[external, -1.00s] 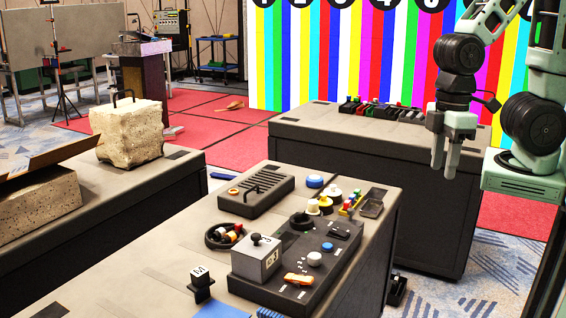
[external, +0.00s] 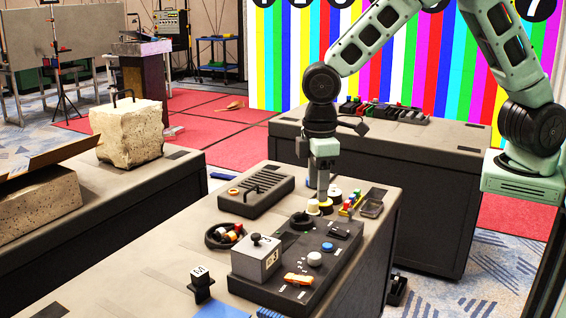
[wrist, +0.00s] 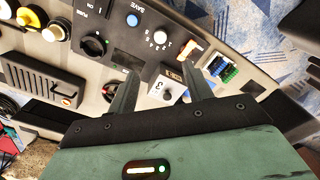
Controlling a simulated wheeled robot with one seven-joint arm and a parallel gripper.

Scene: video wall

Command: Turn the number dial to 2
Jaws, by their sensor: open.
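The control panel (external: 290,285) lies on the near desk. On it are a black round dial (external: 301,221), a blue button (external: 327,247) and a small white knob (external: 314,259). In the wrist view, the white knob (wrist: 161,37) has small marks around it, too blurred to read surely. A grey box (external: 257,262) with a black ball-topped lever bears a "3"; its marked face (wrist: 160,90) shows between my fingers in the wrist view. I cannot tell surely which is the number dial. My gripper (external: 323,194) is open, empty, pointing down above the desk beyond the panel.
White and yellow buttons (external: 313,206) stand near my gripper. Another desk (external: 400,150) stands behind. Bare desk top lies at the left.

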